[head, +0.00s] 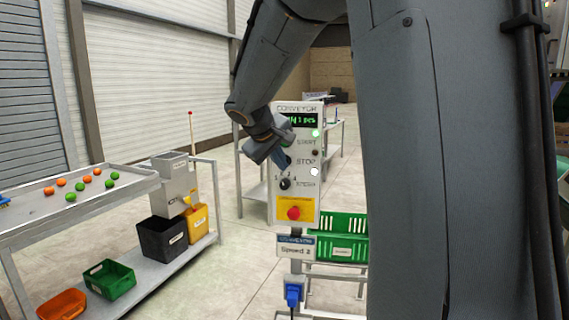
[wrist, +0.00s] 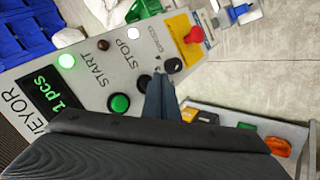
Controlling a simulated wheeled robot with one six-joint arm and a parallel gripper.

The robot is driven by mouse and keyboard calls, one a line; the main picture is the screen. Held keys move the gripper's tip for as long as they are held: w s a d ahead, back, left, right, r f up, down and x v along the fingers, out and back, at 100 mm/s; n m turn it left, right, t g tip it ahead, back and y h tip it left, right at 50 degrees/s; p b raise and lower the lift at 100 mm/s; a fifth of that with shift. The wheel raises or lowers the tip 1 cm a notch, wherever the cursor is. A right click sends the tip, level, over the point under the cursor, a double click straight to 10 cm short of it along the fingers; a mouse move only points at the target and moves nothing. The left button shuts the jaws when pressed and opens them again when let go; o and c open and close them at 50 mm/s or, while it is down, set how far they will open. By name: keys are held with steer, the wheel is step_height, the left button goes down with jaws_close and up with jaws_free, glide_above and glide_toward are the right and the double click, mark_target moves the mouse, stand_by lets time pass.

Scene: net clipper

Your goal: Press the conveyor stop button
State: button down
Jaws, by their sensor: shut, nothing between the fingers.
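The conveyor control panel (head: 306,200) stands upright on a post, and it also shows in the wrist view (wrist: 92,88). The STOP label is beside a dark button (head: 289,161), partly covered by my gripper. My gripper (head: 283,167) is shut and empty, with its fingertips at the panel face by the stop button; in the wrist view the fingers (wrist: 160,80) hide most of that button. I cannot tell whether they touch it. The green START button (wrist: 119,103) is on one side and the black speed knob (wrist: 174,65) on the other.
A red emergency button (head: 293,213) on yellow sits lower on the panel. The start lamp (head: 315,133) glows green. A conveyor table (head: 95,190) with orange and green balls is at left, with bins below. A green crate (head: 340,229) is behind the post.

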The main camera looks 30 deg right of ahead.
stand_by(0.7)
steer(key=shift+w+d, duration=0.3)
steer(key=shift+w, duration=0.05)
steer(key=shift+w+d, duration=0.25)
steer(key=shift+w, duration=0.1)
stand_by(0.8)
steer(key=shift+s, duration=0.1)
steer(key=shift+s+a+b, duration=0.55)
steer(key=shift+s, duration=0.05)
steer(key=shift+s+a+b, duration=0.4)
steer(key=shift+s+a, duration=0.4)
steer(key=shift+s, duration=0.2)
steer(key=shift+s+a+b, duration=0.35)
steer(key=shift+s+a, duration=0.4)
steer(key=shift+s, duration=0.2)
